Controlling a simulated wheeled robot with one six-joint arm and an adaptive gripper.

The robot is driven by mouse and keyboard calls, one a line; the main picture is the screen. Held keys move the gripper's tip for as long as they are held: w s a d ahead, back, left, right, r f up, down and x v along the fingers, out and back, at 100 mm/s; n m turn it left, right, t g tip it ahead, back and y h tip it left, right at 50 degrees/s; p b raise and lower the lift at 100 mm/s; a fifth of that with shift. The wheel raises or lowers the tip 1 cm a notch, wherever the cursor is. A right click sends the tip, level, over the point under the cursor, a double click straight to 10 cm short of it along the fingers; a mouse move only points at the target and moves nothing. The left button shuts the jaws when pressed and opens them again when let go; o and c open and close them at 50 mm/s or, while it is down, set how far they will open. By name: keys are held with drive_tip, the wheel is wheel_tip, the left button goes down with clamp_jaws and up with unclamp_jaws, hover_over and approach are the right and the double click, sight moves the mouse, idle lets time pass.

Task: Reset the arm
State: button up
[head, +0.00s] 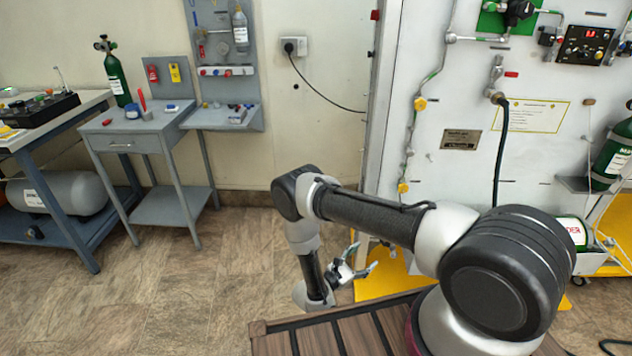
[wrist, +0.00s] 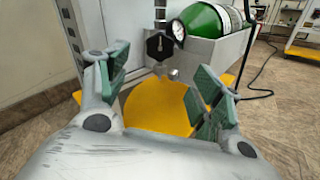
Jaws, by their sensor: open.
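My arm reaches out from the lower right of the head view and bends down at its elbow. My gripper (head: 362,257) hangs low, in front of the white trainer panel (head: 455,175) and above the yellow base plate (head: 385,280). In the wrist view my gripper (wrist: 160,95) is open, with its two green-padded fingers spread wide and nothing between them. Beyond the fingers, apart from them, are a black valve knob (wrist: 159,45) and a green cylinder (wrist: 212,22) lying on a grey support.
A grey side table (head: 140,122) with small tools and a green bottle (head: 116,78) stands at the left. A workbench (head: 50,125) with a grey tank (head: 62,192) below is at far left. A black hose (head: 501,150) hangs on the panel. The floor at left centre is clear.

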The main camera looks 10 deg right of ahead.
drive_tip(key=s+d+r+m+g+h, duration=0.1)
drive_tip(key=s+d+r+g, duration=0.2)
drive_tip(key=s+d+g, duration=0.35)
drive_tip(key=s+a+r+m+g+y, duration=0.2)
drive_tip(key=s+r+m+g+y, duration=0.15)
drive_tip(key=r, duration=0.75)
drive_tip(key=s+a+r+m+g+y, duration=0.15)
drive_tip(key=r+m+y, duration=0.3)
drive_tip(key=r, duration=0.65)
drive_tip(key=s+a+r+m+g+y, duration=0.1)
drive_tip(key=s+r+m+g+y, duration=0.3)
drive_tip(key=r, duration=0.6)
drive_tip(key=s+d+r+m+t+y, duration=0.1)
drive_tip(key=s+r+t, duration=0.4)
drive_tip(key=r, duration=0.6)
drive_tip(key=s+r+m+t+y, duration=0.4)
drive_tip(key=s+r+m+t, duration=0.1)
drive_tip(key=r, duration=0.7)
drive_tip(key=shift+d+m+t, duration=0.4)
drive_tip(key=shift+m+t, duration=0.1)
drive_tip(key=shift+t, duration=0.55)
drive_tip(key=shift+r, duration=0.15)
